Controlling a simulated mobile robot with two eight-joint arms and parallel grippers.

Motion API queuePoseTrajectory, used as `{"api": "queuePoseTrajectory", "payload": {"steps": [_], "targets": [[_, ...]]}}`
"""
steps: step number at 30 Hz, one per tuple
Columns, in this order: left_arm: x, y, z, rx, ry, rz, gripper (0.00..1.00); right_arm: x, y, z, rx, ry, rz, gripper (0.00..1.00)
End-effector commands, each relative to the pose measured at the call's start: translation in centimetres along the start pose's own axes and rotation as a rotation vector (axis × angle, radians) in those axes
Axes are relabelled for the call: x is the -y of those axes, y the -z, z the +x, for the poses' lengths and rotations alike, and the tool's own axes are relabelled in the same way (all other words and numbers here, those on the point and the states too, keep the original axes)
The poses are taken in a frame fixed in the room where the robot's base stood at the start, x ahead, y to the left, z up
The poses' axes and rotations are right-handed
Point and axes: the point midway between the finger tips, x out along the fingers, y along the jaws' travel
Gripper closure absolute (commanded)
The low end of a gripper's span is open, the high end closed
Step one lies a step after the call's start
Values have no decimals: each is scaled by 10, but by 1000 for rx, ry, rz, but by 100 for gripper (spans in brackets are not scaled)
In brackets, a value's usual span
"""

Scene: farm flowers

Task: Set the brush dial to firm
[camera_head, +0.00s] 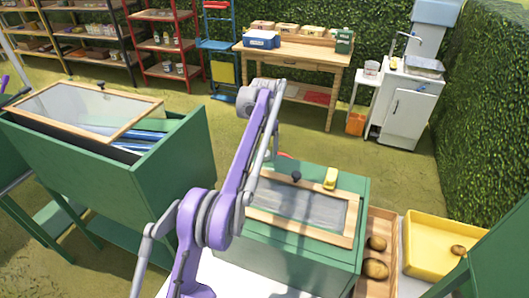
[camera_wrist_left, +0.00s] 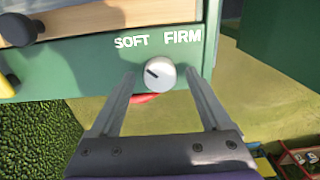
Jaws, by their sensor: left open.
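In the left wrist view, a round white brush dial (camera_wrist_left: 159,75) sits on a green panel (camera_wrist_left: 80,62). White lettering above it reads SOFT (camera_wrist_left: 132,41) on the left and FIRM (camera_wrist_left: 182,38) on the right. The dial's dark mark points up and left, on the SOFT side. My left gripper (camera_wrist_left: 161,74) is open, with one finger on each side of the dial. Whether either finger touches it, I cannot tell. In the head view, my purple arm crosses the green box (camera_head: 290,262), and the dial and left gripper fingers do not show. My right gripper is not in view.
The green box has a wood-framed lid (camera_head: 310,208) with a dark knob and a yellow item (camera_head: 331,179) on top. A wooden tray (camera_head: 392,213) and a yellow tray (camera_head: 440,222) holding potatoes stand to its right. A larger green bin (camera_head: 150,200) stands left. Grass lies behind.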

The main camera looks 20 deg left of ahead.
Motion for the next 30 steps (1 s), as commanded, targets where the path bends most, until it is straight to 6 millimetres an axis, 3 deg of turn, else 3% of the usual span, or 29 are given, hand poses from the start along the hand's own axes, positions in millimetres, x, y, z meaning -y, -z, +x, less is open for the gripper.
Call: {"api": "queuePoseTrajectory", "payload": {"steps": [9, 22, 23, 30], "targets": [[0, 0, 2, -1, 0, 0, 19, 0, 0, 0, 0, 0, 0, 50], [0, 0, 2, -1, 0, 0, 96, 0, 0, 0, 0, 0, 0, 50], [0, 0, 2, -1, 0, 0, 100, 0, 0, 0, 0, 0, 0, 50], [0, 0, 1, -1, 0, 17, 100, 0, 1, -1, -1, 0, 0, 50]]}}
